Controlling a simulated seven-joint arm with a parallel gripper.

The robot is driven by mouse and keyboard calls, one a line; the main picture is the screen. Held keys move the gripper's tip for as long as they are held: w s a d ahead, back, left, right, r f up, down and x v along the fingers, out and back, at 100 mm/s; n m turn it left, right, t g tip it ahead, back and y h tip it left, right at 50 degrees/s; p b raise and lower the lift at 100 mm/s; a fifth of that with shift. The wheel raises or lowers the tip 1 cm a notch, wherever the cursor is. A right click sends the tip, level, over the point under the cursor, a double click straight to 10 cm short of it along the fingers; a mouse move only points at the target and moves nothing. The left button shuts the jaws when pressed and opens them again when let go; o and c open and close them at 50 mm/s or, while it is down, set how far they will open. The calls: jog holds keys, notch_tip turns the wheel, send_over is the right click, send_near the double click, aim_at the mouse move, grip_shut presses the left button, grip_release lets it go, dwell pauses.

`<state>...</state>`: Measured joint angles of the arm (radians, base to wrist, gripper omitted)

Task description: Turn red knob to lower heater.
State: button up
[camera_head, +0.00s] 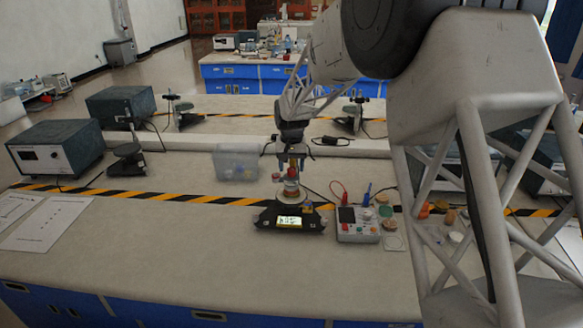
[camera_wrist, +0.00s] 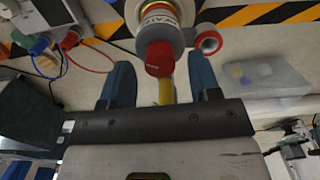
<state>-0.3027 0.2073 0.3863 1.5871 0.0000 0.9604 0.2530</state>
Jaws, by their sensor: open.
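The red knob (camera_wrist: 159,58) sits at the end of a round grey-and-white body (camera_wrist: 160,27) with lettering on its side. In the head view the red piece (camera_head: 292,172) tops a small upright stack on a black device (camera_head: 263,218) with a lit yellow display. My gripper (camera_head: 290,160) points down over this stack. In the wrist view its two dark blue fingers (camera_wrist: 160,66) are apart, one on each side of the knob, with gaps visible between. Whether either finger touches the knob I cannot tell. Which part is the heater is not clear.
A clear plastic box (camera_head: 236,162) stands left of the stack. A red ring-shaped piece (camera_wrist: 208,41) lies close beside it. A control box (camera_head: 357,226) with wires and knobs stands to the right. The bench front left is mostly clear, with papers (camera_head: 47,221) at its edge.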

aim_at(291, 169)
jog(key=shift+r, duration=3.55)
jog(key=shift+s+d+r, duration=0.3)
jog(key=shift+s+d, duration=0.05)
jog(key=s+d+r+t, duration=0.1)
jog(key=s+d+r, duration=0.4)
jog(key=s+d, duration=0.5)
jog(key=s+d+r, duration=0.5)
jog(key=s+d, duration=0.1)
jog(key=s, duration=0.7)
jog(key=s+d+f, duration=0.1)
jog(key=s+d, duration=0.2)
jog(key=s, duration=0.6)
jog(key=s+d+f+t, duration=0.1)
jog(key=s+d+f, duration=0.1)
jog(key=s, duration=0.7)
jog(key=s+d+f, duration=0.2)
jog(key=s+d, duration=0.1)
jog(key=s, duration=0.6)
jog(key=shift+d+m+t, duration=0.3)
jog(key=shift+d+m, duration=0.05)
jog(key=shift+m, duration=0.05)
jog(key=shift+w, duration=0.15)
